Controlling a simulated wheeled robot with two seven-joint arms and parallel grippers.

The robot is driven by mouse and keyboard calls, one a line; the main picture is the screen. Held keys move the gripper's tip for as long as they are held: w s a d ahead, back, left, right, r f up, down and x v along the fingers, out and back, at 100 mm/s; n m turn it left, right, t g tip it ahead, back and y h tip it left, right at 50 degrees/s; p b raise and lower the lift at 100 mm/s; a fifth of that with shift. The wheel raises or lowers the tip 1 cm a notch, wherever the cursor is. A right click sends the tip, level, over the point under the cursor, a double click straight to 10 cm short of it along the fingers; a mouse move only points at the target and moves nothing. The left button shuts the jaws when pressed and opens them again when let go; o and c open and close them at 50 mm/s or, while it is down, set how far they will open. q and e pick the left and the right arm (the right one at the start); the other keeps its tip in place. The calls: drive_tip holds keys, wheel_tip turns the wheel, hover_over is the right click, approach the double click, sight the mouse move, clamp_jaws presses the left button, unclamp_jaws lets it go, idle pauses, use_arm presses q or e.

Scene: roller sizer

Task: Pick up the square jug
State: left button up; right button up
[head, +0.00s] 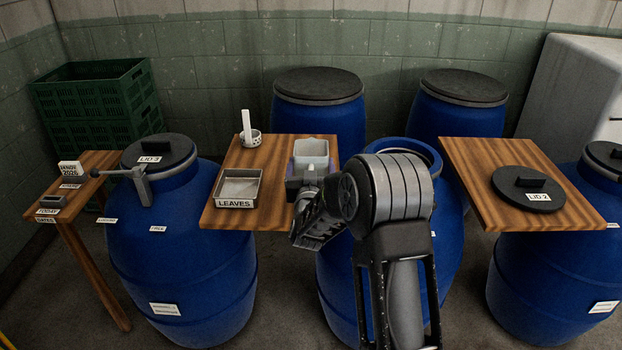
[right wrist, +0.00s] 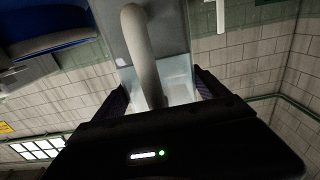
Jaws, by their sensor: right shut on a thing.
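The square jug (head: 312,148) is a pale grey, open-topped box shape at the right edge of the middle wooden board (head: 232,159). My right gripper (head: 303,178) is shut on the jug from the near side, and my own arm hides the jug's lower part. In the right wrist view, the jug (right wrist: 177,75) sits between the dark fingers of the gripper (right wrist: 162,88), with its curved handle (right wrist: 134,40) toward the camera. I cannot tell whether the jug touches the board. My left gripper is not in view.
A tray labelled LEAVES (head: 238,187) and a small round pot with a white upright piece (head: 249,135) share the board. An open blue barrel (head: 440,240) stands behind my right arm. LID 2 (head: 528,188) lies on the right board; LID 3 (head: 158,151) covers the left barrel.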

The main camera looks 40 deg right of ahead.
wheel_tip(320, 180, up, 6)
idle(0.6)
drive_tip(key=shift+r, duration=0.1)
drive_tip(key=s+a+f+n+t+y, duration=0.1)
drive_tip(key=a+f+y, duration=0.4)
drive_tip(key=a, duration=0.9)
drive_tip(key=s+a+f+n+t+y, duration=0.2)
drive_tip(key=a+f+n+y, duration=0.3)
drive_tip(key=a, duration=1)
wheel_tip(320, 180, down, 3)
drive_tip(key=shift+s+a+r+n+t+y, duration=0.25)
drive_tip(key=shift+s+n+y, duration=0.2)
drive_tip(key=shift+n, duration=0.25)
drive_tip(key=shift+d+f, duration=0.1)
drive_tip(key=shift+d, duration=0.05)
